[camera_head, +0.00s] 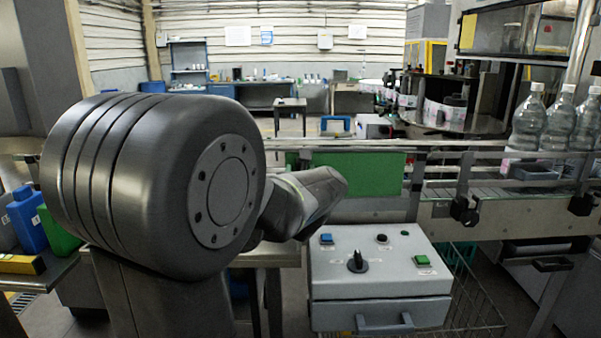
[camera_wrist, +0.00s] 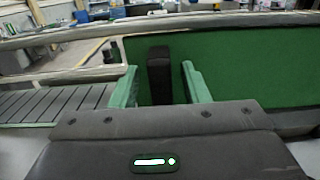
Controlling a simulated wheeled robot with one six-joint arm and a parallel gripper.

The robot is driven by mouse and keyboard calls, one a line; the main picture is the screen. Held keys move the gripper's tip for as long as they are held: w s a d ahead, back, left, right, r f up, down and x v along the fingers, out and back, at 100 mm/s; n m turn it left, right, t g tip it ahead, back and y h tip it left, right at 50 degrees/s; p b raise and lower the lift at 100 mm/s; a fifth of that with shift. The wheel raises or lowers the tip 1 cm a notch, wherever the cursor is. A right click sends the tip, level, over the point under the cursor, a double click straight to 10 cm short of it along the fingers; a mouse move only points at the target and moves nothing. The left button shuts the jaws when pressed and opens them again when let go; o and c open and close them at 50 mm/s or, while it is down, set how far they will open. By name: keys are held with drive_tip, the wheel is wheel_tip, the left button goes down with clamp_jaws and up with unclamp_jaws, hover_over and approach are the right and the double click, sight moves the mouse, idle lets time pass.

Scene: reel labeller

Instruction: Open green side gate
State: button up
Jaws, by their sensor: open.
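The green side gate (camera_head: 365,172) is a flat panel below the conveyor's metal rail in the head view. In the wrist view the gate (camera_wrist: 250,72) fills the right and middle, standing across my view. A dark upright handle (camera_wrist: 159,75) stands in front of the green panel. My gripper (camera_wrist: 158,68) is open, with one pale green finger left of the handle and one right of it. Gaps show between the handle and both fingers. How deep the handle sits between them I cannot tell. In the head view my own arm hides the gripper.
Metal guard rails (camera_wrist: 60,38) run above the slatted conveyor (camera_wrist: 50,103) in the wrist view. A grey control box (camera_head: 378,275) with a knob and buttons stands below the gate. Clear bottles (camera_head: 528,120) stand on the conveyor at right.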

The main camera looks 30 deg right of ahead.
drive_tip(key=shift+s, duration=0.1)
drive_tip(key=v, duration=1.3)
drive_tip(key=shift+s+a+b, duration=0.2)
drive_tip(key=shift+s+b, duration=0.1)
drive_tip(key=shift+w, duration=0.15)
drive_tip(key=x, duration=1.3)
drive_tip(key=shift+w+d+p, duration=0.2)
drive_tip(key=shift+p, duration=0.1)
drive_tip(key=shift+w, duration=0.15)
drive_tip(key=shift+a, duration=0.2)
